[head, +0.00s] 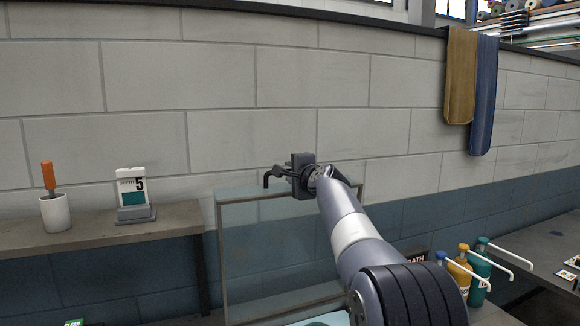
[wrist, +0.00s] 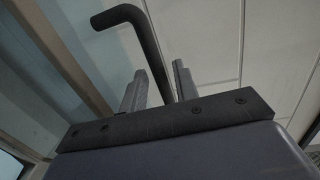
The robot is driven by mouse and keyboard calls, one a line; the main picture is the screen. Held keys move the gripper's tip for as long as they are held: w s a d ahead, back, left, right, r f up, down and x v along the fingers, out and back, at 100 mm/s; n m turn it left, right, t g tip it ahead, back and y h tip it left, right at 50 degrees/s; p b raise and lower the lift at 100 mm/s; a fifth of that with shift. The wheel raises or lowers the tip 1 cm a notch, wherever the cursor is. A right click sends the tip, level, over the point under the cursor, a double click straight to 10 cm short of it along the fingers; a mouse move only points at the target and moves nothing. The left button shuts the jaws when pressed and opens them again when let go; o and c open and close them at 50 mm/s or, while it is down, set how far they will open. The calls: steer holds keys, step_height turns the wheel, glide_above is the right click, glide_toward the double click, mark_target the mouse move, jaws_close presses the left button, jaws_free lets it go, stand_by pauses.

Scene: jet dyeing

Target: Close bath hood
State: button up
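The bath hood (head: 268,240) is a clear glass panel in a grey frame. It stands raised and upright against the wall in the head view. Its handle (head: 267,178) is a black bent bar near the panel's top edge. My gripper (head: 285,172) is at that handle, in front of the top of the hood. In the wrist view the handle (wrist: 128,16) passes between the two fingers of my gripper (wrist: 158,72). The fingers stand apart, with a gap visible on the right side of the bar. Whether the left finger touches the bar is hard to tell.
A shelf (head: 100,243) on the left holds a white cup (head: 55,213) with an orange-handled tool and a depth card (head: 131,188). Several pump bottles (head: 478,275) stand at the right. Two cloth strips (head: 461,75) hang on the wall.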

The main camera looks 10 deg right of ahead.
steer(key=shift+w+a+f, duration=0.1)
steer(key=shift+w, duration=0.45)
steer(key=shift+c, duration=0.2)
jaws_close()
